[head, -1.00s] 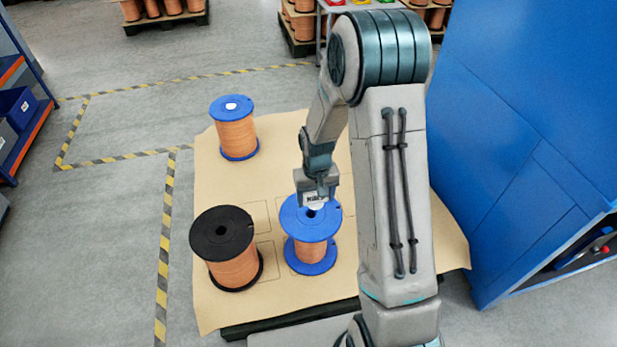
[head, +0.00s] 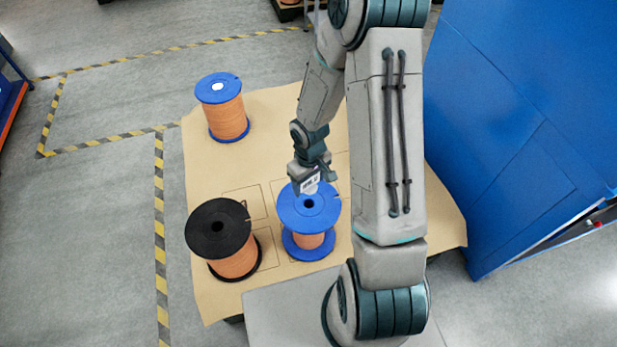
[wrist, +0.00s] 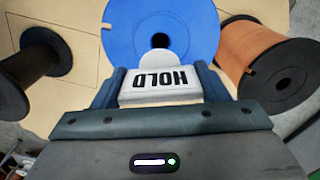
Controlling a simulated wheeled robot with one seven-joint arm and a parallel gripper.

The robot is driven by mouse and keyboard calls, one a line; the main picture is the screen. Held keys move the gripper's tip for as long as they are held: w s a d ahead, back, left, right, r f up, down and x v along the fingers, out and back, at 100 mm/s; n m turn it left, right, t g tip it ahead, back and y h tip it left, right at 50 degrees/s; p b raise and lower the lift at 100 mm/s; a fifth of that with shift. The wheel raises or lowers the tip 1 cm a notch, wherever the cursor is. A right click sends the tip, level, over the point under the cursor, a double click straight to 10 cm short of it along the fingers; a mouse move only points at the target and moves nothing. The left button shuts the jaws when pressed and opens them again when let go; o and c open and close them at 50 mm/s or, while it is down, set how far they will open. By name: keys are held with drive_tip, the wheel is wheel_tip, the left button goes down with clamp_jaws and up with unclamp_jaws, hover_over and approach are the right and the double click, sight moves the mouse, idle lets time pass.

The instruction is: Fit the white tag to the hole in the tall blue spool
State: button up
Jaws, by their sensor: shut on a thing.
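The white tag (head: 311,183) is held in my gripper (head: 313,178). In the wrist view the tag (wrist: 160,85) reads HOLD upside down, and its rounded tab points toward the hole of the near blue spool (wrist: 190,25). My gripper (wrist: 160,88) is shut on the tag's sides. In the head view the near blue spool (head: 292,215) stands upright, its dark central hole uncovered. The tag is over the far part of its top flange, beside the hole; I cannot tell the height gap. A farther blue spool (head: 227,115) has a white piece on its top centre.
A black-flanged copper spool (head: 219,229) stands left of the near blue spool and shows at right in the wrist view (wrist: 281,75). A dark spool (wrist: 38,58) is at left in the wrist view. A blue cabinet (head: 520,110) stands at right. Board space is free behind the black-flanged spool.

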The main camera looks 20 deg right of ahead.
drive_tip(key=b, duration=0.5)
hover_over(309, 198)
drive_tip(key=s, duration=0.2)
drive_tip(key=shift+w+a+f, duration=0.1)
drive_tip(key=shift+a+f, duration=0.05)
drive_tip(key=shift+f, duration=1.45)
drive_tip(key=shift+a+f, duration=0.15)
drive_tip(key=shift+f, duration=1.45)
drive_tip(key=shift+f+b, duration=0.35)
drive_tip(key=shift+b, duration=0.1)
drive_tip(key=shift+f+b, duration=0.9)
drive_tip(key=shift+f, duration=0.15)
drive_tip(key=shift+r, duration=0.15)
drive_tip(key=o, duration=1)
